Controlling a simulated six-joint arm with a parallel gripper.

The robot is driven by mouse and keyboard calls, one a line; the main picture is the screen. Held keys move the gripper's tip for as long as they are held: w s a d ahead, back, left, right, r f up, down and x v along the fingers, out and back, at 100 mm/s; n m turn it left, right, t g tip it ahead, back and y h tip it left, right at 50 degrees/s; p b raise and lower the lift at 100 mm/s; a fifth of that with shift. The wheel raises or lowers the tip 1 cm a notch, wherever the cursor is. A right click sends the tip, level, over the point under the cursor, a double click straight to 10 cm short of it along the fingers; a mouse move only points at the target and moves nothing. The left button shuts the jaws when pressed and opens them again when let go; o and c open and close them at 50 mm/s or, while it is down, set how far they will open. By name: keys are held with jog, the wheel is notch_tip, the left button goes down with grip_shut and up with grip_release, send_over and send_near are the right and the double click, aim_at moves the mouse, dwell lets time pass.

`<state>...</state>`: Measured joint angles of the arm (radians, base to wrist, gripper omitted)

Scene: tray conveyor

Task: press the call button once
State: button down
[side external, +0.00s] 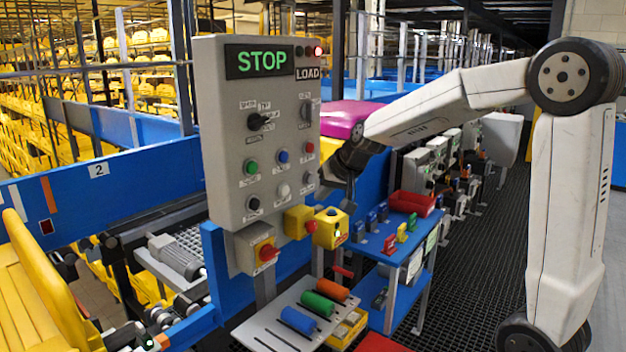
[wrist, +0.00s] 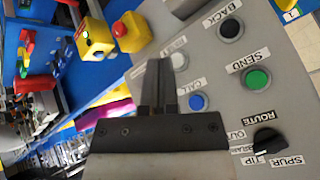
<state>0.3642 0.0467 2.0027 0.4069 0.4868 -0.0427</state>
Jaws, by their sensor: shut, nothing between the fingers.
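The call button is a blue round button (wrist: 196,102) with a CALL label beside it in the wrist view. In the side external view the blue button (side external: 282,156) is in the middle of the upper button row on the grey control panel (side external: 220,130). My gripper (wrist: 158,63) is shut and empty in the wrist view, its fingertips to the left of the blue button and near the white button (wrist: 178,60). In the side external view my gripper (side external: 327,178) is at the panel's right side. I cannot tell whether it touches the panel.
The panel also has a green SEND button (wrist: 257,78), a black BACK button (wrist: 231,28) and a ROUTE knob (wrist: 268,141). Its display (side external: 262,61) reads STOP. Yellow boxes with a red button (side external: 299,221) and a lit button (side external: 331,229) sit below. A blue shelf (side external: 395,250) stands right.

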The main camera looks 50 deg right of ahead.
jog(key=w+d+r+m+t, duration=0.1)
jog(key=d+r, duration=0.3)
jog(key=r, duration=0.1)
jog(key=shift+w+h, duration=0.3)
jog(key=shift+w, duration=0.1)
jog(key=shift+w, duration=0.15)
send_near(286, 162)
jog(key=shift+w+d+f, duration=0.1)
jog(key=shift+w+f, duration=0.35)
jog(key=shift+f, duration=0.4)
jog(key=shift+w+d+f, duration=0.1)
jog(key=shift+w+f, duration=0.4)
jog(key=shift+f, duration=0.4)
jog(key=shift+w+d+f, duration=0.1)
jog(key=shift+w+f, duration=0.35)
jog(key=shift+f, duration=0.4)
jog(key=shift+w, duration=0.95)
dwell(1.2)
jog(key=shift+s, duration=0.95)
jog(key=shift+s, duration=0.1)
jog(key=shift+s, duration=2.4)
